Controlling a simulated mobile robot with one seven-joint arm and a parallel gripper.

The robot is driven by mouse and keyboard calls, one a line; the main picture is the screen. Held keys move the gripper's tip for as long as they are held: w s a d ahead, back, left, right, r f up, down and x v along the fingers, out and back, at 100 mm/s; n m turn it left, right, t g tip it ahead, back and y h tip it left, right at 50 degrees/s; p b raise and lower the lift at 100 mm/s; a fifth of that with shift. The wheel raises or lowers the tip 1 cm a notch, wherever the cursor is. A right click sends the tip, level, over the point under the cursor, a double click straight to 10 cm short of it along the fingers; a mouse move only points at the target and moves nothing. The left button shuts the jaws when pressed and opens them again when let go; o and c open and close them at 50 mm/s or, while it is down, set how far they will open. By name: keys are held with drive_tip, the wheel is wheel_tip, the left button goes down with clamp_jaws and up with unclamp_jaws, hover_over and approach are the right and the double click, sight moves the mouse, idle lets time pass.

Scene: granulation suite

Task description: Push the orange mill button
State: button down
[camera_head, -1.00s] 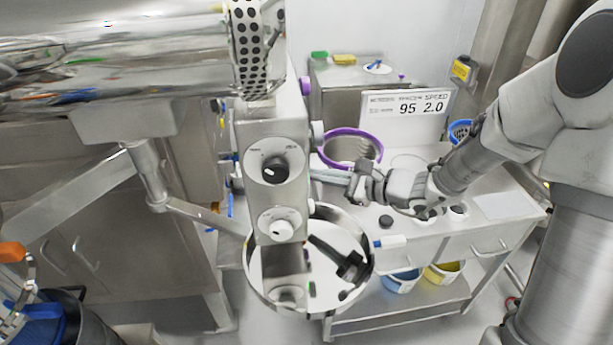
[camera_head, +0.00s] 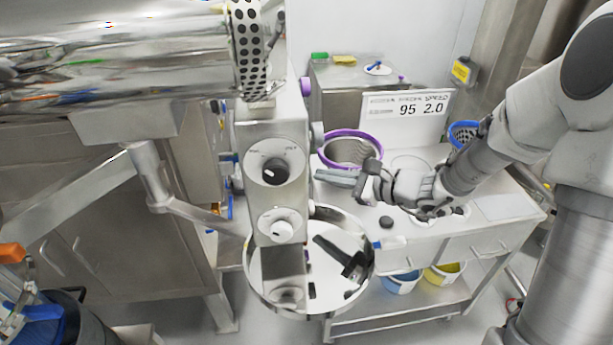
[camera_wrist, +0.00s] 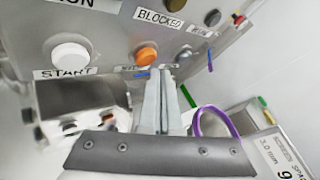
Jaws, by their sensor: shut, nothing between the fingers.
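The orange button (camera_wrist: 146,55) shows in the wrist view on a grey panel, below a BLOCKED label. My gripper (camera_wrist: 160,74) is shut and empty, its fingertips just below and right of the orange button in that picture. I see no clear contact; the exact gap cannot be told. In the head view my gripper (camera_head: 318,175) points left at the side of the mill's steel column (camera_head: 275,200). The orange button is hidden from the head view.
A white START button (camera_wrist: 69,56) sits left of the orange one. A purple-rimmed sieve (camera_head: 325,158) stands on the steel cart (camera_head: 440,228) behind my gripper. A round steel pan (camera_head: 250,285) is below the column. A display sign (camera_head: 405,107) stands behind.

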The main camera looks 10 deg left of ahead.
drive_tip(key=shift+w+d+p, duration=0.1)
drive_tip(key=shift+w+d, duration=0.1)
drive_tip(key=shift+d, duration=0.6)
drive_tip(key=shift+w+d+p, duration=0.1)
drive_tip(key=shift+w+d, duration=0.15)
drive_tip(key=shift+d, duration=0.6)
drive_tip(key=shift+w+d+p, duration=0.1)
drive_tip(key=shift+w+d, duration=0.1)
drive_tip(key=shift+d, duration=0.6)
drive_tip(key=s+r+n+g+h, duration=0.2)
drive_tip(key=s+r+n+h, duration=0.1)
drive_tip(key=s+n, duration=0.4)
drive_tip(key=s+r+n+g+h, duration=0.2)
drive_tip(key=s+r+n+g, duration=0.15)
drive_tip(key=s, duration=0.45)
drive_tip(key=s+d+r+n+t+h, duration=0.4)
drive_tip(key=s+d+n+h, duration=0.3)
drive_tip(key=d, duration=0.5)
drive_tip(key=s+h, duration=0.1)
drive_tip(key=s, duration=0.1)
drive_tip(key=shift+s+r, duration=0.3)
drive_tip(key=shift+r, duration=0.05)
drive_tip(key=shift+n+t, duration=0.25)
